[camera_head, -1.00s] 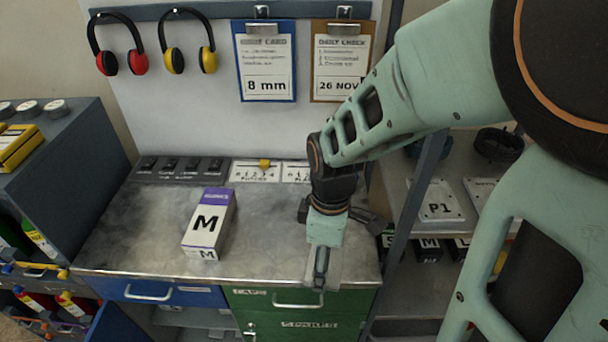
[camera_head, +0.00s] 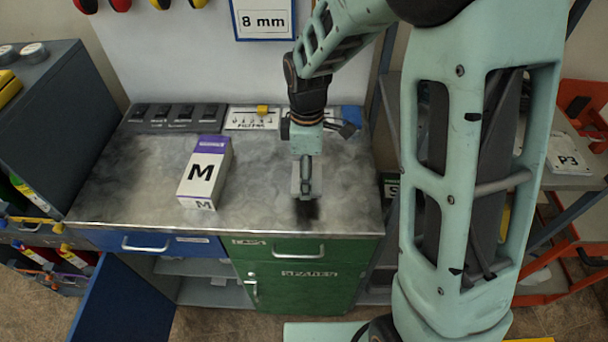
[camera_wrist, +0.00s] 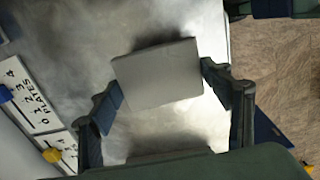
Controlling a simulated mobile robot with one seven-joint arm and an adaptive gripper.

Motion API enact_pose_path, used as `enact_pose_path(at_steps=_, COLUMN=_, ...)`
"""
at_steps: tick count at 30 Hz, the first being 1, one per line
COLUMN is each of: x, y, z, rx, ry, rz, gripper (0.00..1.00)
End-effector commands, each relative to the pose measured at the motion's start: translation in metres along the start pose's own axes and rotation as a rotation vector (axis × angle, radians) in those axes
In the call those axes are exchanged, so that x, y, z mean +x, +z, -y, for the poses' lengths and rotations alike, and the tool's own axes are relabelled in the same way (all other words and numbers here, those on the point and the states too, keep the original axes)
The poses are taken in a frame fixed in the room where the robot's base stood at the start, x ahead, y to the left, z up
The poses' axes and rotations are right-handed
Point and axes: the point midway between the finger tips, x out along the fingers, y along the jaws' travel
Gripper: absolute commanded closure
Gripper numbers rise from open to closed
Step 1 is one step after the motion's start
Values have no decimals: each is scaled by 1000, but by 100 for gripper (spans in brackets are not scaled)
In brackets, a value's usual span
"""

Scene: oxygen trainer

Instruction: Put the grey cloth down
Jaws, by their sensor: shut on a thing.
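My gripper (camera_head: 306,190) is over the right part of the metal worktop (camera_head: 130,200), fingers pointing down. It is shut on the grey cloth (camera_wrist: 157,74), a flat pale-grey pad, which spans between the two fingertips (camera_wrist: 162,88) in the wrist view. In the head view the cloth (camera_head: 296,182) is mostly hidden behind the fingers. The cloth is close above or on the worktop; I cannot tell whether it touches. Dark smudges or shadows show on the metal beside it.
Switches (camera_head: 175,116) and a plates panel (camera_wrist: 30,100) line the back. A blue item (camera_head: 351,116) lies at back right. A blue door (camera_head: 122,300) is open below. The worktop between box and gripper is clear.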

Motion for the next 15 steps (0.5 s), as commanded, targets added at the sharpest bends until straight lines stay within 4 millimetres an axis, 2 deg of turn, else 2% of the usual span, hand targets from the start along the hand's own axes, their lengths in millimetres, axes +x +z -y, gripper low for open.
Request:
enact_pose_path(at_steps=1, x=8, y=-2, z=-4, rx=-1, ry=0, rz=0, gripper=48)
enact_pose_path(at_steps=8, x=18, y=-5, z=-13, rx=-1, ry=0, rz=0, gripper=48)
enact_pose_path(at_steps=15, x=50, y=-5, z=-16, rx=0, ry=0, rz=0, gripper=48)
